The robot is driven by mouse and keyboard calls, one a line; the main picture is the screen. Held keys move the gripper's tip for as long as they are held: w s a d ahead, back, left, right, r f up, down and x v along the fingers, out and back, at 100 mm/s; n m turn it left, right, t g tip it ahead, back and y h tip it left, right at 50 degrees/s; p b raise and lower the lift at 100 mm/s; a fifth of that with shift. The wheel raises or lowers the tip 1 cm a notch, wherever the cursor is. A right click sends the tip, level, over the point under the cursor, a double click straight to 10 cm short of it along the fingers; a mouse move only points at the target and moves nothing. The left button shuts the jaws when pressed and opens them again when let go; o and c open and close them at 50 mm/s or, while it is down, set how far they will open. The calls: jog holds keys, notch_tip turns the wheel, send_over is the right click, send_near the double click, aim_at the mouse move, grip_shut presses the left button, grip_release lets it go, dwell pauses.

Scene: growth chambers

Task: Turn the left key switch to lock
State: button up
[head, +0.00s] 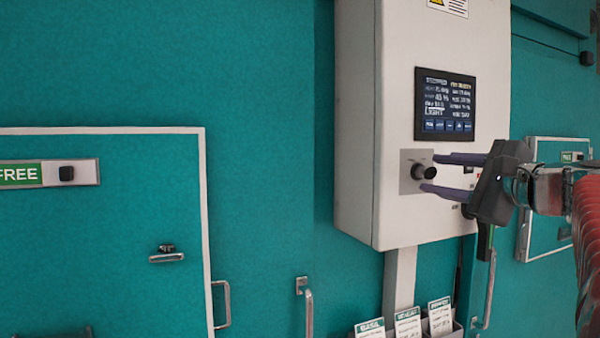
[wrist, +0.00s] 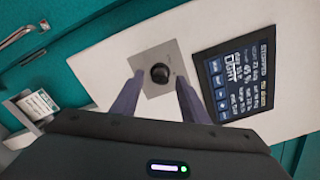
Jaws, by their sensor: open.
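The left key switch (head: 424,172) is a black round knob on a grey square plate (head: 408,184), low on the front of the white control box (head: 358,120). My gripper (head: 431,173) is open, with one finger above and one below the knob at its right side. In the wrist view the knob (wrist: 160,73) lies beyond and between the tips of my two purple-grey fingers (wrist: 158,82). I see no finger touching it. The knob's lettering is too small to read.
A lit screen (head: 445,104) is above the switch on the box. Teal chamber walls surround it, with a FREE sign (head: 20,174) on the left door. Card holders (head: 408,322) stand below the box. A door handle (head: 222,304) juts out at lower left.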

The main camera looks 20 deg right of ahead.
aim_at(427, 173)
jog(key=shift+w, duration=1.3)
jog(key=shift+c, duration=0.6)
grip_shut()
